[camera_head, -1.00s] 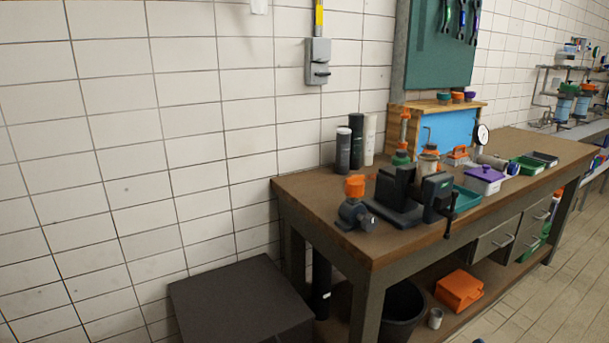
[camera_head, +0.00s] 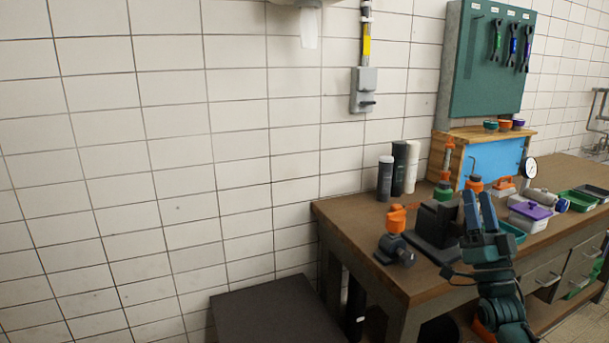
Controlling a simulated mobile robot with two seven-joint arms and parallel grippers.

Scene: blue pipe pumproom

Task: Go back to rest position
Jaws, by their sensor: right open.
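My right gripper (camera_head: 478,210) shows in the head view at the lower right, in front of the workbench. Its two blue-grey fingers point up and stand apart with nothing between them. It hides part of the black vise (camera_head: 436,226) and of the bench front. My left gripper is not in view.
The wooden workbench (camera_head: 345,215) carries an orange-topped valve (camera_head: 395,245), several bottles (camera_head: 398,168), a purple-lidded box (camera_head: 530,214) and green trays (camera_head: 577,200). A low dark box (camera_head: 275,318) stands left of it. A green tool board (camera_head: 490,65) hangs behind.

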